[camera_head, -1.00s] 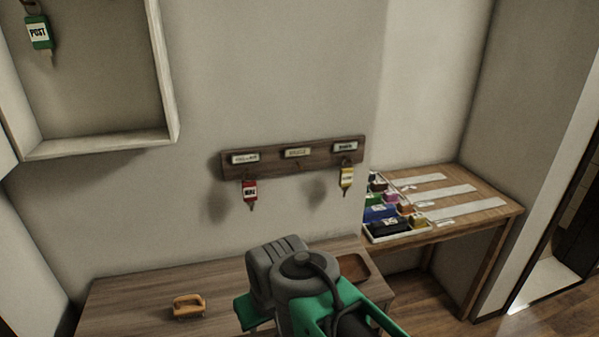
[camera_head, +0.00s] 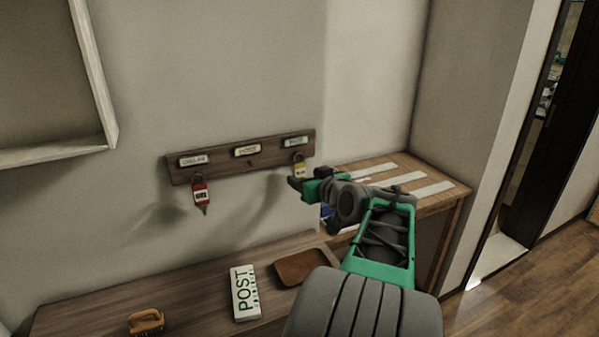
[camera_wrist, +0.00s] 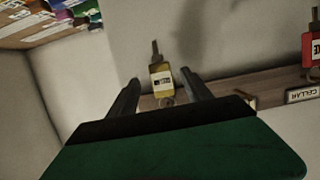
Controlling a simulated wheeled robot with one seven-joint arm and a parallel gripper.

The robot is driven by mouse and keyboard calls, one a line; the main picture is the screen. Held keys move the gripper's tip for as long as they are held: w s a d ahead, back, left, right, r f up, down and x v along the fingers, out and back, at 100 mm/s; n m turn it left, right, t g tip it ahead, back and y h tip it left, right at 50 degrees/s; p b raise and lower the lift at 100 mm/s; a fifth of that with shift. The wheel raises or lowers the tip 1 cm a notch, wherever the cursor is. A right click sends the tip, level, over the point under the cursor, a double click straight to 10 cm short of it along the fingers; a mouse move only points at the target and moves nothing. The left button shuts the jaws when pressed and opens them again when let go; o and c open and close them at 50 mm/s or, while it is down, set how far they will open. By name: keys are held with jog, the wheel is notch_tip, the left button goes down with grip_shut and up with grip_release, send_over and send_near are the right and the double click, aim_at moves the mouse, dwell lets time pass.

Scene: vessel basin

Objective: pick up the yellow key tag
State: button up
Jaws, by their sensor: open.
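The yellow key tag (camera_head: 300,170) hangs from the right end of a dark wooden key rack (camera_head: 222,165) on the wall. Its lower part is hidden behind my gripper (camera_head: 297,186) in the head view. In the wrist view the yellow key tag (camera_wrist: 161,83) has a white label and appears between the two dark fingers of my gripper (camera_wrist: 160,77). The fingers are apart, with a gap on each side of the tag. I cannot tell how far the tag lies between them in depth.
A red key tag (camera_head: 201,193) hangs at the rack's left end; the middle hook is empty. Below, a wooden bench (camera_head: 190,290) holds a brown brush (camera_head: 146,321), a white POST sign (camera_head: 245,292) and a brown tray (camera_head: 300,267). A side table (camera_head: 445,193) stands right.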

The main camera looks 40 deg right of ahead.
aim_at(301, 178)
jog(key=p+x, duration=0.1)
jog(key=x, duration=0.3)
jog(key=shift+w+d+f+p, duration=0.1)
jog(key=shift+w+f+p, duration=0.2)
jog(key=shift+f+p, duration=0.1)
jog(key=shift+s+r, duration=0.1)
grip_shut()
